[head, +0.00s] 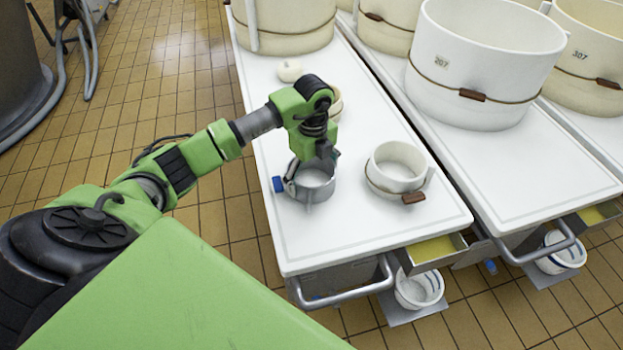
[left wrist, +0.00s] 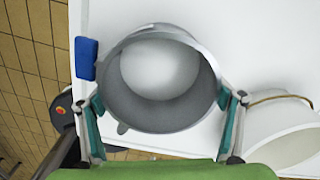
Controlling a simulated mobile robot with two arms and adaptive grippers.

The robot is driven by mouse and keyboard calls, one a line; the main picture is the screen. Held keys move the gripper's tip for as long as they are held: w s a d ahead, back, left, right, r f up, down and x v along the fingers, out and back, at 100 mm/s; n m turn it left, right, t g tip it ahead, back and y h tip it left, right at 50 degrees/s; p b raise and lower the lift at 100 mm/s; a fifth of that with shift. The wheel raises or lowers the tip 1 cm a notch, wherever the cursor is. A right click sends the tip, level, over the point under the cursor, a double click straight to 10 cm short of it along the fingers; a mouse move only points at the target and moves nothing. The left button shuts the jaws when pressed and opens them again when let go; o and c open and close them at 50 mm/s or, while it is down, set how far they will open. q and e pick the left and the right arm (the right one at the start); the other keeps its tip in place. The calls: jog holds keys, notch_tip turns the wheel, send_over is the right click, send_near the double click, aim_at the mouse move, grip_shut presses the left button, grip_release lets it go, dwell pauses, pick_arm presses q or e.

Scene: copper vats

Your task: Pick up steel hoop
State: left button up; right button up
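The steel hoop (head: 315,185) is a grey metal ring with a blue part on its left side. It stands on the near part of the white table, and I look into it in the left wrist view (left wrist: 170,114). My left gripper (head: 316,160) is down at the hoop in the head view. In the left wrist view, the fingers of my left gripper (left wrist: 160,98) are spread wide, one on each side of the hoop, close to its outer wall. I cannot make out firm contact. My right gripper is in neither view.
A cream mould (head: 397,168) with a brown toggle stands right of the hoop. A small round white thing (head: 289,71) and larger moulds stand farther back on the white table (head: 345,237). A second table (head: 487,180) bears a large white mould (head: 480,70). Open drawers (head: 430,252) jut out in front.

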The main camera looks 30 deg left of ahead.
pick_arm(q)
jog(key=c, duration=0.7)
jog(key=shift+o, duration=0.2)
jog(key=shift+r, duration=0.15)
